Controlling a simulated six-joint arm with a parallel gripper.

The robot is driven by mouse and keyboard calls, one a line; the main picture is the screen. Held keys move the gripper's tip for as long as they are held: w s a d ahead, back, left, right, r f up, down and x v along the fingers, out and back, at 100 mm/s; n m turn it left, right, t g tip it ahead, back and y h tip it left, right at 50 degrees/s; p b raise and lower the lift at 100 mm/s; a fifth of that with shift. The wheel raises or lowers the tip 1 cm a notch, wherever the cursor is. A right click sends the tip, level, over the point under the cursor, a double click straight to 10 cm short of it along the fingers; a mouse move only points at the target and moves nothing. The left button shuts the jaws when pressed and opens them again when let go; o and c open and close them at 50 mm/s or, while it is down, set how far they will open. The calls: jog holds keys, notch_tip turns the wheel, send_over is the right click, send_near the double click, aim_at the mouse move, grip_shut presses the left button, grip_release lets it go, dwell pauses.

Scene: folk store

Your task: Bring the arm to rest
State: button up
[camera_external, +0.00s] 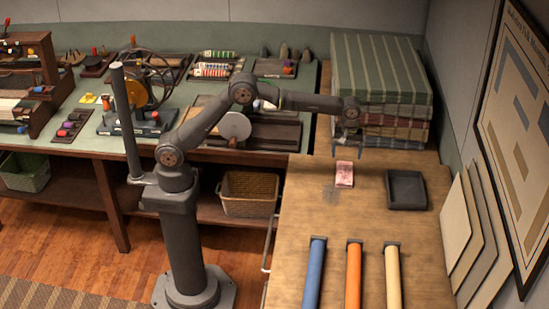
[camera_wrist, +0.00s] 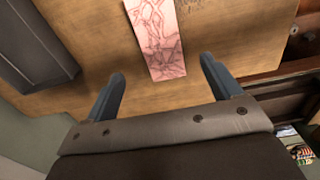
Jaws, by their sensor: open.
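My gripper (camera_external: 348,150) is at the end of my outstretched arm, above the wooden table near the stacked cloth. In the wrist view my gripper (camera_wrist: 160,88) has its two blue-grey fingers wide apart with nothing between them. A pink patterned card (camera_external: 344,174) lies flat on the table, a little below and in front of the gripper. It also shows in the wrist view, where the pink card (camera_wrist: 157,38) lies beyond the fingertips. No contact between the fingers and the card shows.
A dark tray (camera_external: 406,190) sits right of the card. Blue (camera_external: 314,275), orange (camera_external: 353,275) and cream (camera_external: 393,277) rolls lie at the table's front. Striped folded cloth (camera_external: 380,70) is stacked behind the gripper. A green-topped bench (camera_external: 70,140) with tools stands left. Boards (camera_external: 470,235) lean at right.

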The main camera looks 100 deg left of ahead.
aim_at(344, 172)
notch_tip(344, 172, down, 10)
jog(key=shift+r, duration=0.25)
jog(key=r, duration=0.5)
jog(key=shift+s+d, duration=0.1)
jog(key=shift+d, duration=0.25)
jog(key=s+d+r, duration=0.5)
jog(key=d+r, duration=0.2)
jog(key=d, duration=0.3)
notch_tip(344, 172, up, 5)
jog(key=s+a+n, duration=0.2)
jog(key=s+a, duration=0.2)
jog(key=a, duration=0.9)
jog(key=s+a+n, duration=0.3)
jog(key=s+a, duration=0.1)
jog(key=a, duration=1)
jog(key=s+a+n, duration=0.3)
jog(key=a, duration=1)
jog(key=shift+s+a+f, duration=0.2)
jog(key=shift+s+a, duration=0.2)
